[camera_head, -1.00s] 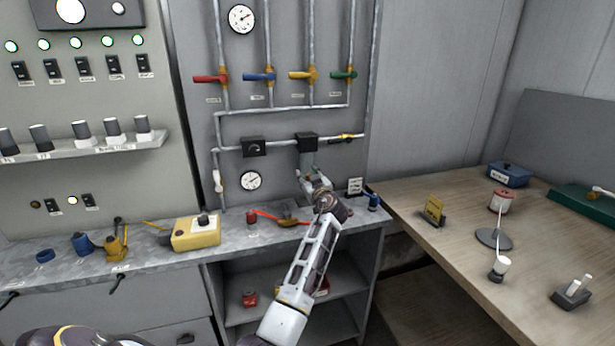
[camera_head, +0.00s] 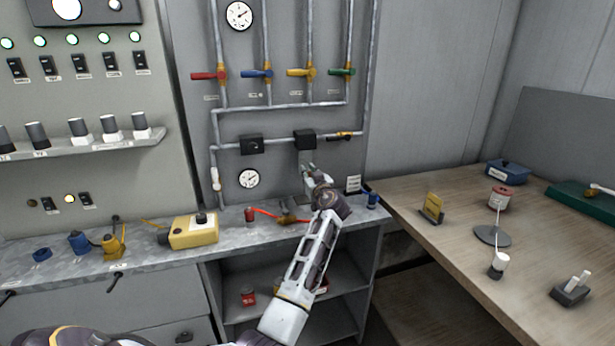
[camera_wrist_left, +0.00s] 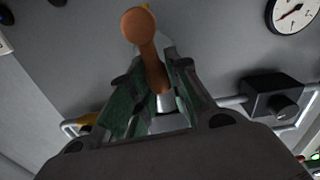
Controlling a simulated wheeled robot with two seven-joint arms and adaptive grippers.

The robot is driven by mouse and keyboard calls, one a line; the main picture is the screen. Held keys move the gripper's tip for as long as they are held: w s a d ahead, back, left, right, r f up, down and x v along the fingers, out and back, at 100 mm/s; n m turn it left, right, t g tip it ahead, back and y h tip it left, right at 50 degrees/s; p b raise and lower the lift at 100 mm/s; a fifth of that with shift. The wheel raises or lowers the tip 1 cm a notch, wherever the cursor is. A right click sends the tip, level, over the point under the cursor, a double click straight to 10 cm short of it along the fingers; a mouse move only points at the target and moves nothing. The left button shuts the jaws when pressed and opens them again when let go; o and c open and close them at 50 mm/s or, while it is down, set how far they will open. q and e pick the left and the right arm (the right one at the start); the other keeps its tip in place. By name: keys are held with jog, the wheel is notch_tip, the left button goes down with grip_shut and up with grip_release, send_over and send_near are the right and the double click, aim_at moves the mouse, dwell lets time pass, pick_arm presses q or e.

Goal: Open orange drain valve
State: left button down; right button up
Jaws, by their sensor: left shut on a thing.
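The orange drain valve handle (camera_wrist_left: 147,45) shows in the left wrist view as a rounded lever with a ball-like end. My left gripper (camera_wrist_left: 150,85) is shut on it, with the handle between the green-padded fingers and its ball end beyond them. In the head view my left gripper (camera_head: 309,171) is at the pipe panel, just below a black box (camera_head: 305,139). There the orange handle is hidden or too small to make out. My right gripper is not in view.
A yellow-handled valve (camera_head: 342,135) sits on the pipe right of the black box. A pressure gauge (camera_head: 249,178) is left of the gripper. The counter below holds a yellow box (camera_head: 190,233) and a red-handled tool (camera_head: 265,212). A wooden table (camera_head: 450,250) stands at right.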

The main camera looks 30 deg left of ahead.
pick_arm(q)
jog(key=shift+w+d+m, duration=0.15)
jog(key=shift+w+m, duration=0.05)
jog(key=shift+m, duration=0.3)
jog(key=c, duration=1.4)
grip_release()
jog(key=shift+o, duration=0.4)
jog(key=v, duration=1.2)
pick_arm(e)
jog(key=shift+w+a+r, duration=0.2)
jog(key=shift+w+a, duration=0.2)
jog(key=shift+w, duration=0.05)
pick_arm(q)
jog(key=shift+w+r, duration=0.1)
